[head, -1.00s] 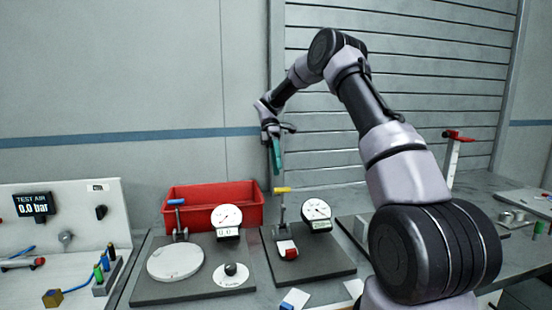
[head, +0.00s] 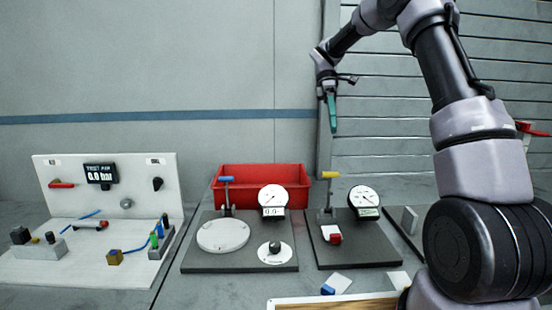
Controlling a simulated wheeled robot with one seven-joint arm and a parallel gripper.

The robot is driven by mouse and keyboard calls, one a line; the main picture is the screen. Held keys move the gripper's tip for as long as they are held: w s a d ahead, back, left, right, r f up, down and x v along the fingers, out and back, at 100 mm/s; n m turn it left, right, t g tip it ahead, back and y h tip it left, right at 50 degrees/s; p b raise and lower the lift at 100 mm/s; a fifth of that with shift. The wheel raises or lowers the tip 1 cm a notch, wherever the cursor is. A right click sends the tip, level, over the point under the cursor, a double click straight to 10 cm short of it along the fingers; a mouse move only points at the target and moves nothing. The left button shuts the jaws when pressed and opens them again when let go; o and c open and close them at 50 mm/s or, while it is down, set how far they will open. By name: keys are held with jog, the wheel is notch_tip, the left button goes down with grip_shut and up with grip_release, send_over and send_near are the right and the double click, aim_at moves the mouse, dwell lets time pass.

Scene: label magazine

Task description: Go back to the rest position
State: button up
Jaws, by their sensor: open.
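My gripper (head: 332,100) is in the head view, right of centre, high above the bench and in front of the grey wall. It points down, and its teal fingers are seen nearly edge-on. Nothing shows held between them. My arm arches over from the right side of the view. The gripper is apart from everything on the bench, above the yellow-handled lever (head: 330,175) on the right-hand dark plate.
A red bin (head: 262,172) stands behind two dark plates with dial gauges (head: 273,198) (head: 363,198). A white test panel (head: 130,172) with a display stands at left. A wood-edged tray (head: 335,303) shows at the bottom. Air above the bench at left is clear.

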jog(key=s+d+r+m+t, duration=0.1)
jog(key=s+r+m+t, duration=0.2)
jog(key=s+m, duration=0.3)
jog(key=s+d+r+m+t+y, duration=0.1)
jog(key=s+r+m+t, duration=0.2)
jog(key=s, duration=0.9)
jog(key=s+d+r+m+t+y, duration=0.1)
jog(key=s+d+r+m+t, duration=0.1)
jog(key=s+m+t, duration=0.5)
jog(key=s+m, duration=0.2)
jog(key=m, duration=0.1)
jog(key=shift+r+m+t, duration=0.3)
jog(key=shift+r+m, duration=0.1)
